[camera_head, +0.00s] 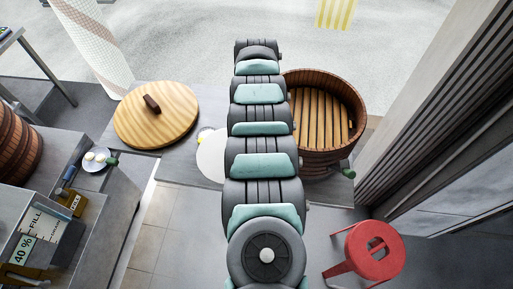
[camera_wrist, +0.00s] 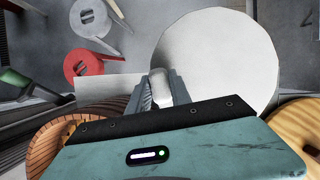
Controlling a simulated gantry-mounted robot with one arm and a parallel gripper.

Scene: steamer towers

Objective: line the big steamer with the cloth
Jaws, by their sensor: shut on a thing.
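The big steamer (camera_head: 358,93) is a round brown wooden tub with a slatted floor, standing right of my arm in the head view. Its slats and rim also show at the lower left of the wrist view (camera_wrist: 45,150). The cloth (camera_head: 211,158) is a flat white disc, partly hidden behind my arm. In the wrist view the cloth (camera_wrist: 220,60) spreads wide beyond my fingers. My gripper (camera_wrist: 163,88) is shut on a pale bit at the cloth's near edge. My arm hides the gripper in the head view.
A round wooden lid (camera_head: 178,115) lies left of my arm on the grey counter. A red stool (camera_head: 372,250) stands at the lower right. A small plate (camera_head: 100,158) with pale round items is at the left. A dark slatted wall (camera_head: 430,110) rises right of the steamer.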

